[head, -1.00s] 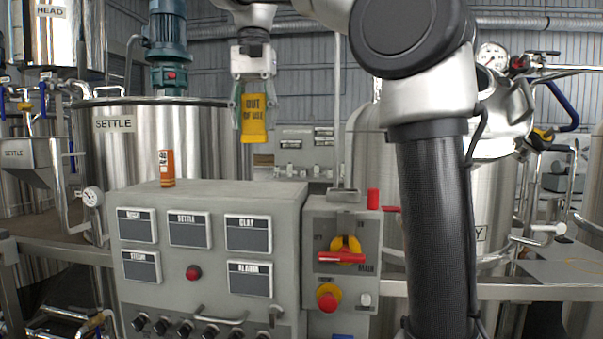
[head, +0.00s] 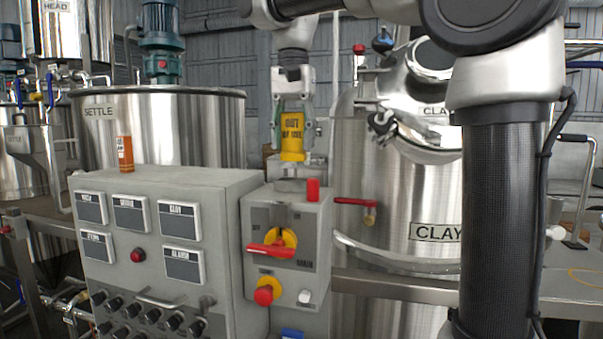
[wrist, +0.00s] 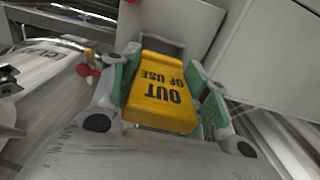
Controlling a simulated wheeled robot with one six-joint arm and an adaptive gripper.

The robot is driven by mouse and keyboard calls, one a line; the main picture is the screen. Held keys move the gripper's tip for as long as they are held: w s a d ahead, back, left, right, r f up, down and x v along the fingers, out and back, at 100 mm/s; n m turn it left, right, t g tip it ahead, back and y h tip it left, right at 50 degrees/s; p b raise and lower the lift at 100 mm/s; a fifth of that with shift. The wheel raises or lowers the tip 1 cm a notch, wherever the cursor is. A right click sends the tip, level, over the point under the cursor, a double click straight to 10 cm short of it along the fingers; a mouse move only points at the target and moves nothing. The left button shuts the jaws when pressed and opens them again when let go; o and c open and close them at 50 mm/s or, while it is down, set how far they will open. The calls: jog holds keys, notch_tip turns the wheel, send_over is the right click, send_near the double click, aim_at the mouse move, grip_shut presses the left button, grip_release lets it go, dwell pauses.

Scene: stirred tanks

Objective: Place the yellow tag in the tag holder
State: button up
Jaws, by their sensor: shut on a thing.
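The yellow tag (head: 292,148), marked "OUT OF USE", is upright in my gripper (head: 291,122). In the wrist view the tag (wrist: 163,92) sits between the green pads of my gripper (wrist: 165,85), which is shut on it. What seems to be the tag holder, a small metal bracket (head: 290,184), is on top of the grey switch box (head: 290,215). The tag's lower end is just above or at this bracket in the head view; I cannot tell whether they touch. In the wrist view a thin metal frame (wrist: 163,41) shows beyond the tag.
A red post (head: 313,189) stands on the box beside the bracket. A red-handled valve (head: 356,203) is to its right, before the steel CLAY tank (head: 400,195). The grey control panel (head: 160,200) is left, with an orange can (head: 125,153) on top.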

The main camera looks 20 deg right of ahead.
aim_at(294, 152)
jog(key=shift+f, duration=2.95)
jog(key=shift+f, duration=0.2)
jog(key=o, duration=1)
jog(key=shift+r, duration=0.15)
notch_tip(294, 152, up, 12)
jog(key=shift+r, duration=0.1)
